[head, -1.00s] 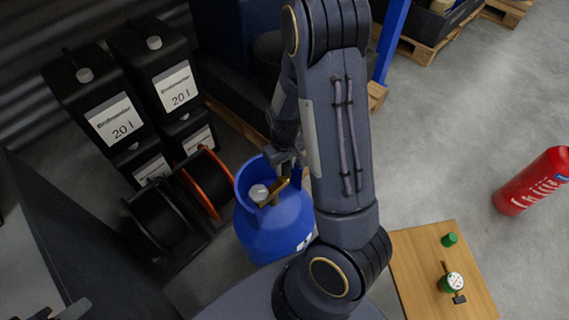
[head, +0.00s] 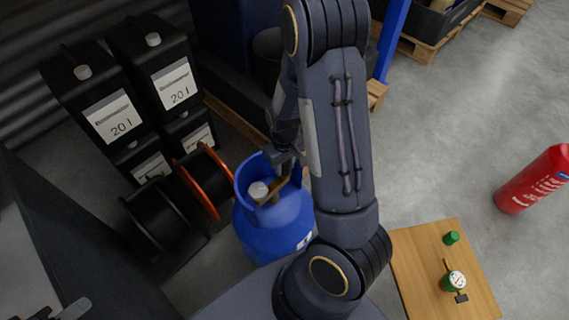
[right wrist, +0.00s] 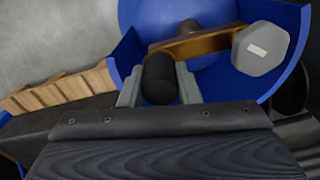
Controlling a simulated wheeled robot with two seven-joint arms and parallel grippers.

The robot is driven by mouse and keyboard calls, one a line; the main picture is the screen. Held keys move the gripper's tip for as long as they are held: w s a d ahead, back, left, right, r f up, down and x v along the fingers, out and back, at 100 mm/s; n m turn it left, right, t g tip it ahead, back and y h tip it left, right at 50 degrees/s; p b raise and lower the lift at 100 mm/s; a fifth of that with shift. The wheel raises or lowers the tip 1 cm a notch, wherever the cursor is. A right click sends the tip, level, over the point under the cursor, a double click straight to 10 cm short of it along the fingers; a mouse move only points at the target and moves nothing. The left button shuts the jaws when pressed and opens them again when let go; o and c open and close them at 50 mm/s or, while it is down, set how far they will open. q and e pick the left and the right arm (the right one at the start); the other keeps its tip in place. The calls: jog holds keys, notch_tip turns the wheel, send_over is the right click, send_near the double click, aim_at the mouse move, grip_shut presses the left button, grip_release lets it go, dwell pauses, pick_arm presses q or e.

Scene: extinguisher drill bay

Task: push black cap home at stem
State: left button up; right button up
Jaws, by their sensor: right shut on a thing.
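A blue gas cylinder (head: 275,228) stands on the floor at the middle of the head view, with a brass valve (right wrist: 205,43) and a grey knob (right wrist: 262,48) inside its collar. My right gripper (right wrist: 159,88) is shut on the black cap (right wrist: 158,76), with a grey finger on each side of it. The cap's far end overlaps the valve's left end in the right wrist view; I cannot tell how far it sits on the stem, which is hidden. In the head view my right gripper (head: 286,160) is at the collar. Part of my left gripper (head: 62,311) shows at the bottom left corner.
Black canisters (head: 115,108) and cable reels (head: 165,228) stand left of the cylinder. A wooden table (head: 425,265) at lower right holds a green cap (head: 451,238) and a small green-and-white item (head: 453,281). A red extinguisher (head: 530,182) is at far right. Bare floor lies between.

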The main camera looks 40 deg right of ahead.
jog(key=o, duration=1.1)
jog(key=shift+c, duration=0.2)
notch_tip(320, 180, up, 8)
jog(key=shift+f+p, duration=0.1)
jog(key=shift+p, duration=1.15)
